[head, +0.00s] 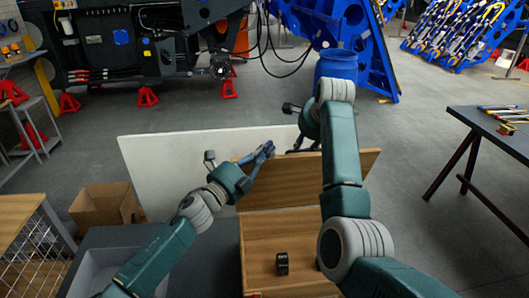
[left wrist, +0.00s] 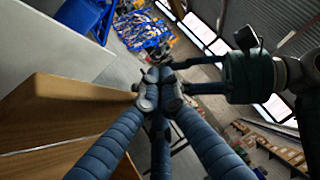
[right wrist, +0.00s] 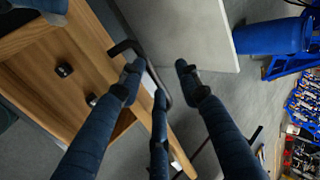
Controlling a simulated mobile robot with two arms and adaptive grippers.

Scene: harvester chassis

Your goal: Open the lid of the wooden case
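The wooden case (head: 250,240) stands low in the head view, with its inside visible. Its lid (head: 362,162) is raised at the far side, standing steeply up. My left gripper (head: 264,156) is at the lid's upper left edge. In the left wrist view its fingertips (left wrist: 158,90) are drawn together beside the lid's edge (left wrist: 70,88), with nothing seen between them. My right gripper (head: 298,130) is behind the lid, partly hidden. In the right wrist view its fingers (right wrist: 159,75) are spread near a dark handle (right wrist: 153,66) on the wood; contact cannot be told.
A small black object (head: 282,264) shows inside the case. A pale panel (head: 165,165) stands behind it. A cardboard box (head: 103,203) is at the left, a tool table (head: 500,125) at the right.

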